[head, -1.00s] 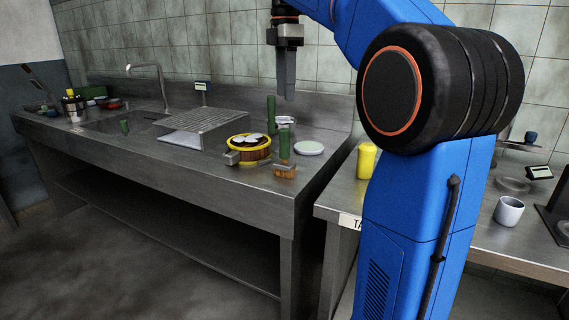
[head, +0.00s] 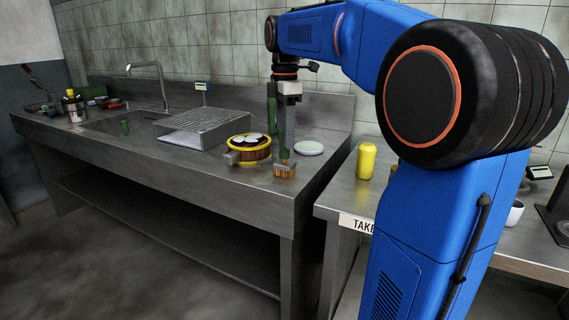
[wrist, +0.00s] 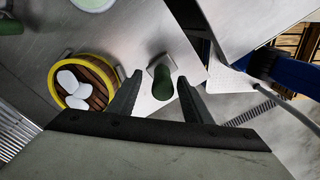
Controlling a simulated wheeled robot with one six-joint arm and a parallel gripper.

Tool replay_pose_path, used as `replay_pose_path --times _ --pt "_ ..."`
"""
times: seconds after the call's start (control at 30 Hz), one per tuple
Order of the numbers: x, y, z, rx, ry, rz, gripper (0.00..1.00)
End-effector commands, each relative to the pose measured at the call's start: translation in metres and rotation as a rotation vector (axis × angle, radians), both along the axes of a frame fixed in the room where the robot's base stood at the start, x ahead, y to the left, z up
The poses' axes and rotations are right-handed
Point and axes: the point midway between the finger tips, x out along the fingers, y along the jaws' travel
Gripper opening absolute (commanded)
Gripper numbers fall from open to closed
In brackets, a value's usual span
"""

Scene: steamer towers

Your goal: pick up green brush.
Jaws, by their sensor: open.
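The green brush stands upright on the steel counter, bristles (head: 285,172) down, near the counter's front right corner. Its green handle (wrist: 162,83) points up at the wrist camera. My gripper (head: 284,153) is open directly above and around the upper part of the brush, fingers pointing down. In the wrist view the two fingertips (wrist: 159,82) lie on either side of the handle, with a visible gap on both sides.
A yellow-rimmed steamer basket (head: 236,155) with white buns stands close left of the brush. Another green upright object (head: 271,112) stands behind. A pale dish (head: 308,148) lies to the right. A yellow shaker (head: 366,161) stands on the neighbouring table. A slatted rack (head: 205,127) is further left.

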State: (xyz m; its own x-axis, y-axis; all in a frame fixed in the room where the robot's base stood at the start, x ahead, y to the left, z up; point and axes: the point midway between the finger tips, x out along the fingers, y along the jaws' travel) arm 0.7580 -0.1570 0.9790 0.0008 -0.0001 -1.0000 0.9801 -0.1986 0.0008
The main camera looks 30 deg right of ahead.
Motion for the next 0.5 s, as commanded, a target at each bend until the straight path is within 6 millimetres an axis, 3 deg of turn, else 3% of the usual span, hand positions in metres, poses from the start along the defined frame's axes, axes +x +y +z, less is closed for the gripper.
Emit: replay_pose_path --times 0.23,0.5 --pt "-0.004 0.004 -0.033 0.000 0.002 -0.001 0.45" --pt "-0.003 0.004 -0.044 0.000 0.000 0.000 0.45"
